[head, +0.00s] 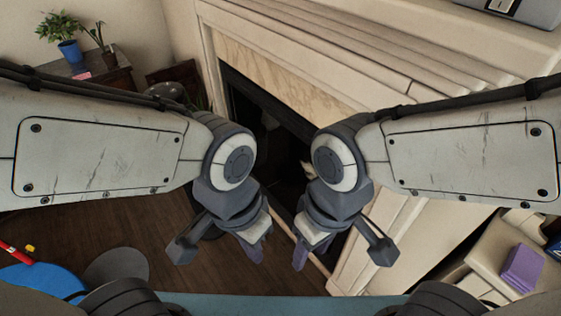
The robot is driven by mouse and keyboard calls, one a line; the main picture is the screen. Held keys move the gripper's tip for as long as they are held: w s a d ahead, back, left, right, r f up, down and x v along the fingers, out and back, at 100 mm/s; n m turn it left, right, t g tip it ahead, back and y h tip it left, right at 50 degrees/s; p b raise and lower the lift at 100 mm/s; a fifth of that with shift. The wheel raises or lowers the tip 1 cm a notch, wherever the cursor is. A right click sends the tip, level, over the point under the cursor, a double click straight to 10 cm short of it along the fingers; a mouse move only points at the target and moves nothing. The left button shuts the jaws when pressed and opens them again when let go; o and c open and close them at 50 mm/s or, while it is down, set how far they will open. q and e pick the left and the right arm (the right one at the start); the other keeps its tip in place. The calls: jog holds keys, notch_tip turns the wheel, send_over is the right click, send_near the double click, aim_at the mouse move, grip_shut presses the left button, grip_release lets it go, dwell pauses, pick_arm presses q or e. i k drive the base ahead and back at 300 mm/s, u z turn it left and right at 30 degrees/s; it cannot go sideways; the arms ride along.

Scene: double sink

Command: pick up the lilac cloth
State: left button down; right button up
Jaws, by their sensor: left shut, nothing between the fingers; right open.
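A purple, folded-looking block (522,268), which may be the lilac cloth, lies on a beige surface at the lower right of the head view. My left gripper (253,250) hangs pointing down near the middle of the view, shut and empty. My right gripper (300,254) hangs just to the right of it, open and empty. Both grippers are well to the left of the purple block, and neither touches it. The fingers are small and partly hidden by their wrists.
A pale fireplace surround (300,58) with a dark opening stands ahead. Potted plants stand on a dark cabinet (95,80) at the upper left. A blue round thing (40,283) and a grey disc (116,267) are at the lower left. Brown wooden floor shows between. No sink is visible.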

aim_at(522, 268)
jog(key=z, duration=1.75)
